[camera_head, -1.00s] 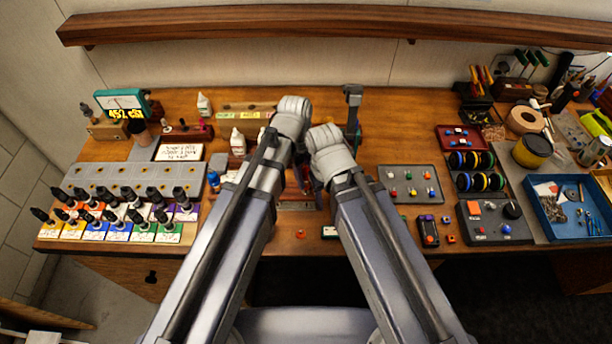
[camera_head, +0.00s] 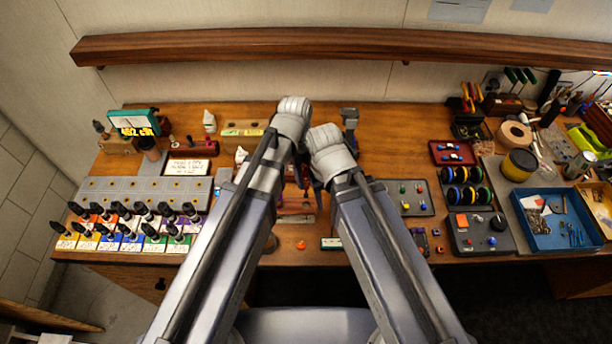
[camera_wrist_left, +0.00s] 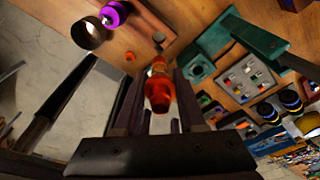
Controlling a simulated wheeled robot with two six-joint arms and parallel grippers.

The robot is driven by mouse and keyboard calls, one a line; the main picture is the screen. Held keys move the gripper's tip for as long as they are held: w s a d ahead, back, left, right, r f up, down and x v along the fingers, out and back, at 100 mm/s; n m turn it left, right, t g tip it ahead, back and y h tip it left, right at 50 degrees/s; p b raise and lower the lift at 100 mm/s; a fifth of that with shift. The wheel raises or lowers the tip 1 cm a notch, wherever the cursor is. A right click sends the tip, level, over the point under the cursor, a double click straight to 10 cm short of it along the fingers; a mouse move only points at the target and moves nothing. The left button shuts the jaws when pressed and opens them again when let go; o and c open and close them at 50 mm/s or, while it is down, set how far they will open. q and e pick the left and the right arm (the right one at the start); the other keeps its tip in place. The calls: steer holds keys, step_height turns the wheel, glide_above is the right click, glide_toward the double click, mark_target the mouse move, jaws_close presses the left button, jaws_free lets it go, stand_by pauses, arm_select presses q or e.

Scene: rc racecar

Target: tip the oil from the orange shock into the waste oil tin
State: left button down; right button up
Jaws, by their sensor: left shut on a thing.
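The orange shock (camera_wrist_left: 158,90) is a small orange-red cylinder in the left wrist view. The fingers of my left gripper (camera_wrist_left: 157,84) are shut on it and hold it above the bench. In the head view my left gripper's fingers are mostly hidden behind its wrist (camera_head: 290,122). A dark round open tin (camera_wrist_left: 88,32), perhaps the waste oil tin, stands apart from the shock at upper left in the left wrist view. In the head view a brown edge, likely the same tin (camera_head: 270,243), shows beside my left arm. My right gripper's fingers are hidden beyond its wrist (camera_head: 330,150).
A purple part (camera_wrist_left: 115,13) is next to the dark tin. A small orange piece (camera_head: 301,244) lies near the bench's front edge. Several bottles (camera_head: 125,228) stand at left. A yellow-black tin (camera_head: 519,165) and a blue tray (camera_head: 536,243) are at right.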

mark_target(306, 169)
arm_select(q)
steer(key=shift+r+p, duration=3.25)
steer(key=shift+r, duration=0.25)
steer(key=shift+f, duration=0.1)
